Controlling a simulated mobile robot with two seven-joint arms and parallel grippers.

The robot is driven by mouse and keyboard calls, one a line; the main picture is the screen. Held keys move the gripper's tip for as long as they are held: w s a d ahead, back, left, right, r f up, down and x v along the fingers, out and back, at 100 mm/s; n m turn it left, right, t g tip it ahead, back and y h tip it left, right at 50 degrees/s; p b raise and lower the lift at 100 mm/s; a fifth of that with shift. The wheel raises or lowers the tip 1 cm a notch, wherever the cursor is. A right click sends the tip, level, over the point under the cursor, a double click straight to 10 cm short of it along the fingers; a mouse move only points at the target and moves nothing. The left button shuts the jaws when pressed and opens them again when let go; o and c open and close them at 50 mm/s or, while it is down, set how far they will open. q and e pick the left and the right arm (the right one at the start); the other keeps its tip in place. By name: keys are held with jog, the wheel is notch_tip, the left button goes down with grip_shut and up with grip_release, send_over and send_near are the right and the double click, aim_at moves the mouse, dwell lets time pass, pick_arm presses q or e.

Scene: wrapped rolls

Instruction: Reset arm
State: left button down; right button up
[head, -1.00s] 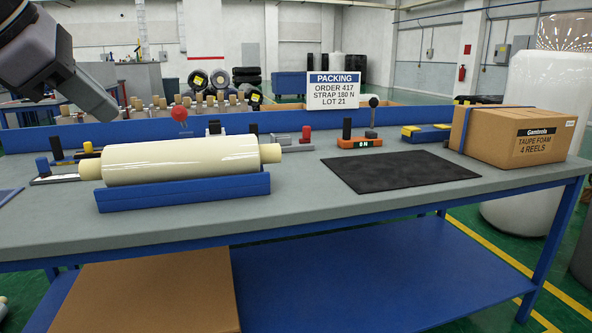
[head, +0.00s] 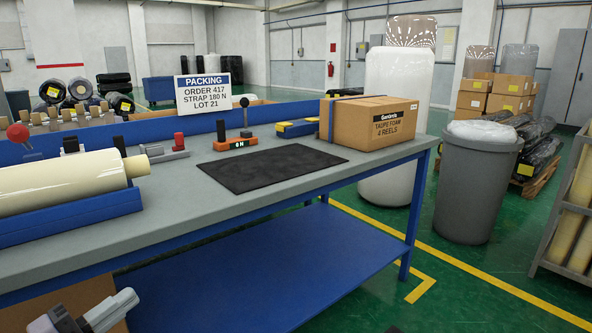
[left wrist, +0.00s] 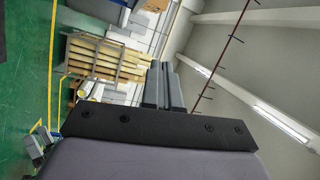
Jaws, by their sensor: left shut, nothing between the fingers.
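My left gripper (head: 112,310) shows at the bottom left of the head view, low in front of the table's front edge. It is shut and empty, clear of the table. In the left wrist view its two grey fingers (left wrist: 165,88) lie close together with nothing between them. A cream wrapped roll (head: 62,182) lies in a blue cradle (head: 75,217) on the table, its left end cut off by the frame. My right gripper is not seen.
The grey table (head: 190,205) holds a black mat (head: 270,165), a cardboard box (head: 366,123) and several small tools at the back. A grey bin (head: 475,190) and a rack of rolls (head: 580,205) stand at right.

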pick_arm(q)
jog(key=s+d+f+n+g+y, duration=0.1)
jog(key=s+d+f+n+y, duration=0.15)
jog(key=f+n, duration=0.5)
jog(key=s+d+f+n+y, duration=0.2)
jog(key=s+f+n+y, duration=0.15)
jog(key=f+n, duration=0.35)
jog(key=s+d+f+n+g+y, duration=0.1)
jog(key=s+d+f+n+g, duration=0.4)
jog(key=s+d+f, duration=0.4)
jog(key=a+r+p, duration=0.3)
jog(key=r+p, duration=0.4)
jog(key=p, duration=0.4)
jog(key=a+r+y+p, duration=0.1)
jog(key=a+r+p, duration=0.2)
jog(key=r+p, duration=0.4)
jog(key=p, duration=0.4)
jog(key=shift+s+a+r, duration=0.15)
jog(key=shift+s+r, duration=0.15)
jog(key=shift+r, duration=0.05)
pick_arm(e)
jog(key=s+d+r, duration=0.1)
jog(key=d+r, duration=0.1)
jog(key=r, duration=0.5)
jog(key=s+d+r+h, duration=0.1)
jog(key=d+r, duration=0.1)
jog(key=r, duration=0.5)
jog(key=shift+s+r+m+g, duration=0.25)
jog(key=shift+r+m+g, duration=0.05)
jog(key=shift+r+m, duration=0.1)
